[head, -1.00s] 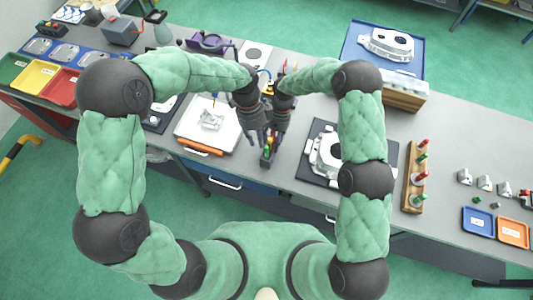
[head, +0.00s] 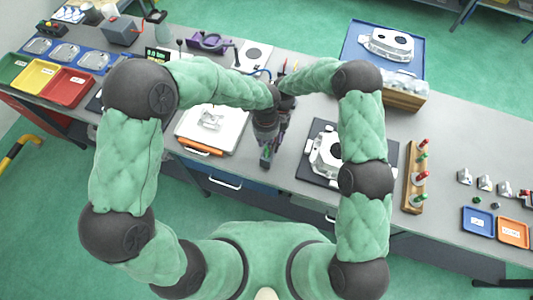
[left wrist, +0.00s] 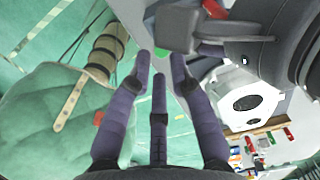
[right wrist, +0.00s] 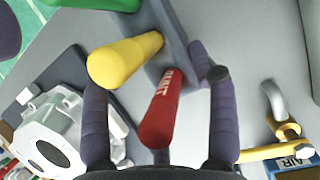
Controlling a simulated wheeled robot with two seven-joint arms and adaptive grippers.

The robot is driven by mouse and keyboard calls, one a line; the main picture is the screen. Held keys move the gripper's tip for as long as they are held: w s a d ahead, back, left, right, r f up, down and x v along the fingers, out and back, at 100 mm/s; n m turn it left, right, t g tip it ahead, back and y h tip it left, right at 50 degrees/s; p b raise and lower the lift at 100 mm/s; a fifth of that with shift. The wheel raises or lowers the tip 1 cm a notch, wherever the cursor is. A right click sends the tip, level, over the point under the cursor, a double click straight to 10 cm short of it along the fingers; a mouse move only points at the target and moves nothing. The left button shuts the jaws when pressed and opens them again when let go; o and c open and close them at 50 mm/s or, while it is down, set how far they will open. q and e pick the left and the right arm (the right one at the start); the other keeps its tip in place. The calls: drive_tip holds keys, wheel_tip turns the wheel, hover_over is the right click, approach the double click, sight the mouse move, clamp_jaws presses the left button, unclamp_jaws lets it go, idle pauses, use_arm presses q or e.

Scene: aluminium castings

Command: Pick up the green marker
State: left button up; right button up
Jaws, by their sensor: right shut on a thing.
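The green marker (right wrist: 95,4) shows at the top left of the right wrist view, past the yellow marker (right wrist: 125,62) and the red marker (right wrist: 160,110). The markers stick out of a grey holder block (right wrist: 172,30). My right gripper (right wrist: 160,75) straddles the holder and is shut on it; one fingertip lies against its side, the other is partly hidden by the yellow marker. My left gripper (left wrist: 161,62) has its fingers apart with nothing between them. In the head view the hands overlap and cover most of the holder.
A white tray (head: 185,132) with a casting lies left of the hands. A casting on a dark mat (head: 306,165) lies to the right. A wooden peg rack (head: 413,185) stands farther right. The bench front edge is close to the hands.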

sight(266, 147)
use_arm(q)
wheel_tip(266, 147, down, 5)
drive_tip(key=shift+w+d+f, duration=0.1)
use_arm(e)
drive_tip(key=shift+s+f, duration=0.1)
use_arm(q)
clamp_jaws()
drive_tip(key=shift+r, duration=0.2)
wheel_tip(266, 147, up, 10)
drive_tip(key=shift+f, duration=0.1)
use_arm(e)
drive_tip(key=o, duration=1.3)
drive_tip(key=v, duration=1.2)
